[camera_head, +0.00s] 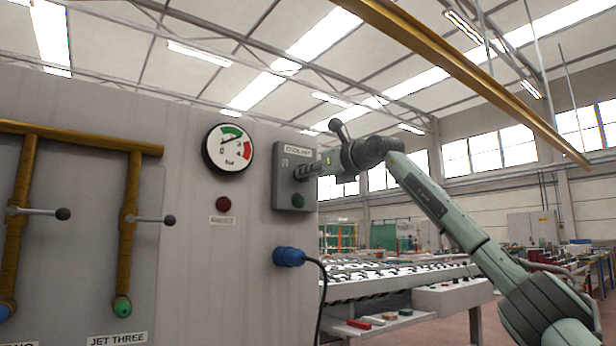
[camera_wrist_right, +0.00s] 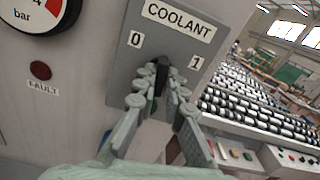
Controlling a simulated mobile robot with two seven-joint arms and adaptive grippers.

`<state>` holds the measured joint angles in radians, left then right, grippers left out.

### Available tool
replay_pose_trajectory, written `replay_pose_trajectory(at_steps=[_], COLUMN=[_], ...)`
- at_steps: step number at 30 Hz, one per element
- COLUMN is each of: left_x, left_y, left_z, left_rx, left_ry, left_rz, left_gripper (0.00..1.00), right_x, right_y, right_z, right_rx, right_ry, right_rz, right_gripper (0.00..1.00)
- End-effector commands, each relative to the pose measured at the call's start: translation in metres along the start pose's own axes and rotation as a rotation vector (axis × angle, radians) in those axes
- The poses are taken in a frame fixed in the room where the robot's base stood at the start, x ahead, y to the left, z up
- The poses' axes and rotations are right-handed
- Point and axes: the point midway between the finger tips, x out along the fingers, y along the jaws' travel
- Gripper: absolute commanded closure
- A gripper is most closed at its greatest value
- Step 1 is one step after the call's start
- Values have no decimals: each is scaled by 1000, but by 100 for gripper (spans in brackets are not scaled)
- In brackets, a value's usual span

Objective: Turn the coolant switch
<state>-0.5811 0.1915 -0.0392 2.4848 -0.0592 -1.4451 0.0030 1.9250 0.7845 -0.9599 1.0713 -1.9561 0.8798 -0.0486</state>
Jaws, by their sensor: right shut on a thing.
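The coolant switch (camera_wrist_right: 160,82) is a dark knob on a grey box (camera_head: 284,192) labelled COOLANT, fixed to the machine's panel. In the right wrist view the box (camera_wrist_right: 122,84) carries a 0 at left and a 1 at right. My right gripper (camera_head: 303,171) reaches the box from the right. In the right wrist view its fingers (camera_wrist_right: 161,90) are shut on the switch, one on each side. The fingers hide much of the knob, so I cannot tell its exact angle. My left gripper is not in view.
A round bar gauge (camera_head: 228,148) and a red fault lamp (camera_head: 223,204) sit left of the box. A green button (camera_head: 297,201) is low on it. A blue plug (camera_head: 289,257) sticks out below. Brass pipes with levers (camera_head: 140,218) stand at left. A roller conveyor (camera_head: 390,283) lies behind.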

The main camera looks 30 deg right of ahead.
Motion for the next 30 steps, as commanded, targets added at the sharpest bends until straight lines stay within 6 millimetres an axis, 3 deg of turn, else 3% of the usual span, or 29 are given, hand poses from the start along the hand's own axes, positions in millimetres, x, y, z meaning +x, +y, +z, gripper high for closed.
replay_pose_trajectory(at_steps=[15, 30], left_x=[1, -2], left_y=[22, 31], left_z=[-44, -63], left_rx=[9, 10], left_ry=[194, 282], left_rz=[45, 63], left_gripper=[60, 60], right_x=[0, 0], right_y=[0, 0], right_z=[0, 0], right_rx=[486, 809], right_ry=[0, 0], right_rz=[1, 1], right_gripper=[100, 100])
